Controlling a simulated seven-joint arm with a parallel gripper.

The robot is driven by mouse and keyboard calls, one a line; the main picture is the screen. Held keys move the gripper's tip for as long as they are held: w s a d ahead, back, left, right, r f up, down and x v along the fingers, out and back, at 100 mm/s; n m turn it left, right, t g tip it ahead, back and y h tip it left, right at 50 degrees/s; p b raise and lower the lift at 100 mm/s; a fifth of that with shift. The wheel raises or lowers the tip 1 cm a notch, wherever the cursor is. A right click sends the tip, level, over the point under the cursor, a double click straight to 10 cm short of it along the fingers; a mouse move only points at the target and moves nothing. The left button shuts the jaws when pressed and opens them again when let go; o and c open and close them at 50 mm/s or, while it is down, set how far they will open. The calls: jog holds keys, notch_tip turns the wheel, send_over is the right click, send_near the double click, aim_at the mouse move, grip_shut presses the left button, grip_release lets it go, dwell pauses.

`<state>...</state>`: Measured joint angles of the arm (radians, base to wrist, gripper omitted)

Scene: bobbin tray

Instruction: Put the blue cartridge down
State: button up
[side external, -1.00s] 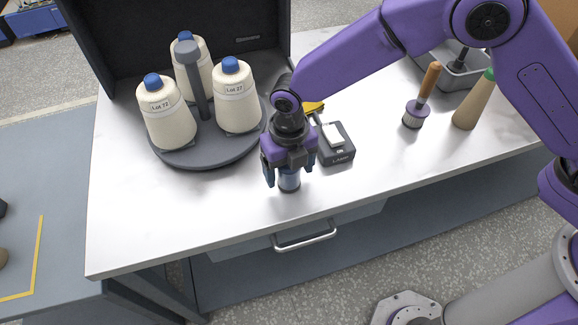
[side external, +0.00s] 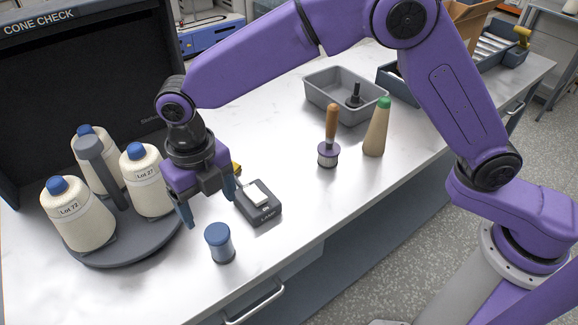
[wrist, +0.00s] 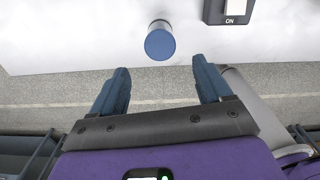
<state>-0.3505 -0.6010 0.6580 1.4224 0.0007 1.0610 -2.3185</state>
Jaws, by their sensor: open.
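The blue cartridge (side external: 219,243) stands upright on the white worktop near its front edge, with a blue top and a paler body. In the wrist view its round blue top (wrist: 160,44) lies just beyond the gap between the fingertips, touching neither. My gripper (side external: 208,203) is open and empty, raised above the worktop behind the cartridge. Its two blue fingers also show spread apart in the wrist view (wrist: 161,72).
A switch box labelled lamp (side external: 258,203) sits right of the cartridge. A turntable (side external: 130,258) with thread cones stands left, before a dark booth. A brush (side external: 328,150), a green-tipped cone (side external: 377,130) and a grey bin (side external: 318,87) are farther right.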

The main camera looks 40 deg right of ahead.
jog(key=s+d+r+m, duration=0.1)
jog(key=s+d+m, duration=0.6)
jog(key=d, duration=0.5)
jog(key=s+d+r+m, duration=0.2)
jog(key=s+d+m, duration=0.5)
jog(key=d+m, duration=0.2)
jog(key=s+d+r+m, duration=0.1)
jog(key=s+d+m, duration=0.7)
jog(key=d, duration=0.6)
jog(key=shift+d+r+m, duration=0.15)
jog(key=shift+d+m, duration=0.2)
jog(key=shift+m, duration=0.05)
